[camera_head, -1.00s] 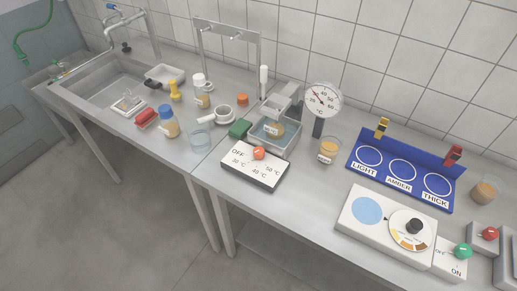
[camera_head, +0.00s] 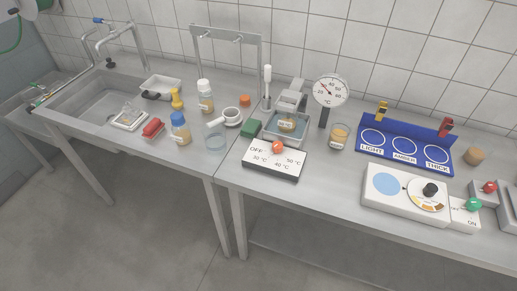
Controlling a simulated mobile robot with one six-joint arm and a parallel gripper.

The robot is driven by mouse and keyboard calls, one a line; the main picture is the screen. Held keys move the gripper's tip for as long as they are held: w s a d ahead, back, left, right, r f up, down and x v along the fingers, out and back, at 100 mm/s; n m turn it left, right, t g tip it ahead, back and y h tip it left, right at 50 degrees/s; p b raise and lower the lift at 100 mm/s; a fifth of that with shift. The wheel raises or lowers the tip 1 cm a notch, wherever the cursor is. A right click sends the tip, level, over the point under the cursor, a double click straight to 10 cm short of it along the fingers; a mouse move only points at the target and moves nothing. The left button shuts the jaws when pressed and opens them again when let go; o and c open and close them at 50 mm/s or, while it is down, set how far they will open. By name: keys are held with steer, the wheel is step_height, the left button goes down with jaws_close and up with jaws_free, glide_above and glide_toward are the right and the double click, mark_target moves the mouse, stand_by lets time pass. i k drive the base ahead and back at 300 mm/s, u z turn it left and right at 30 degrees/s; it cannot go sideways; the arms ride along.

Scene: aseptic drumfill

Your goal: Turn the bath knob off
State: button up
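The bath knob is a small orange-red knob (camera_head: 278,147) on the back part of a white control panel (camera_head: 272,164). The panel is marked OFF, 30 °C, 40 °C and 50 °C. I cannot make out which mark the knob points at. The water bath (camera_head: 303,139), a metal basin, stands right behind the panel with a labelled jar (camera_head: 287,122) inside it. My gripper does not show in this view.
A dial thermometer (camera_head: 330,91) and a beaker of amber liquid (camera_head: 339,136) stand right of the bath. A green block (camera_head: 251,129) and an empty glass (camera_head: 215,144) are to its left. A blue sorting rack (camera_head: 405,165) lies further right. Floor in front is clear.

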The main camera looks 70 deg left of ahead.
mark_target(277, 146)
steer(key=k, duration=1.95)
steer(key=u, duration=2.2)
steer(key=i, duration=1)
steer(key=u, duration=0.05)
